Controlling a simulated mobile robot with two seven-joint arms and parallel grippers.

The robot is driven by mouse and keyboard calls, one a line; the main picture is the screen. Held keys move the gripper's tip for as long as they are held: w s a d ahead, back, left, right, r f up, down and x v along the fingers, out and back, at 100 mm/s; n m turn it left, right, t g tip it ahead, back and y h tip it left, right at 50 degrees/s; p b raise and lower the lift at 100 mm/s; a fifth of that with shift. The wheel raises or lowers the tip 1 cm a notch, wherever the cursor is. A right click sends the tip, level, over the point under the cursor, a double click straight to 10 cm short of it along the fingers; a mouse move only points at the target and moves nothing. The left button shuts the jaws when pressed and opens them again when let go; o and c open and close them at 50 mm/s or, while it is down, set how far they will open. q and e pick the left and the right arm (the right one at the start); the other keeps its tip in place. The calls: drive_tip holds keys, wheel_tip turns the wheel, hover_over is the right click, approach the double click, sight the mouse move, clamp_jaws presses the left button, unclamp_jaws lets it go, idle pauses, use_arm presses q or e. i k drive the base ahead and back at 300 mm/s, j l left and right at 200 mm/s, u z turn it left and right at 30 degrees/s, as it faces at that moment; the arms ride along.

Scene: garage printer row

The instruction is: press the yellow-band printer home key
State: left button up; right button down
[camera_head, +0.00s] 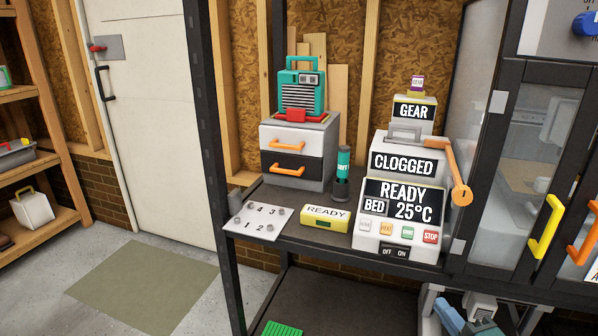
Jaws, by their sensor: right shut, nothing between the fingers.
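The printer (400,205) stands on the shelf right of centre, its display reading "READY", "BED", "25°C", with a "CLOGGED" sign above. A thin yellowish edge runs along its top. A row of keys crosses its lower front: a pale key (365,226) at the left, an orange key (386,229), a green key (407,233) and a red STOP key (430,237). The key lettering is mostly too small to read. My left gripper is out of view.
A yellow READY block (325,224) and a numbered white plate (258,221) lie left of the printer. An orange lever (459,172) sticks out at its right side. A drawer unit (299,150) stands behind. A dark cabinet (475,270) borders the right.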

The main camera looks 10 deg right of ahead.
sight(365, 225)
drive_tip(key=k+l, duration=0.2)
drive_tip(key=k, duration=0.3)
drive_tip(key=k+l, duration=0.2)
drive_tip(key=k, duration=0.25)
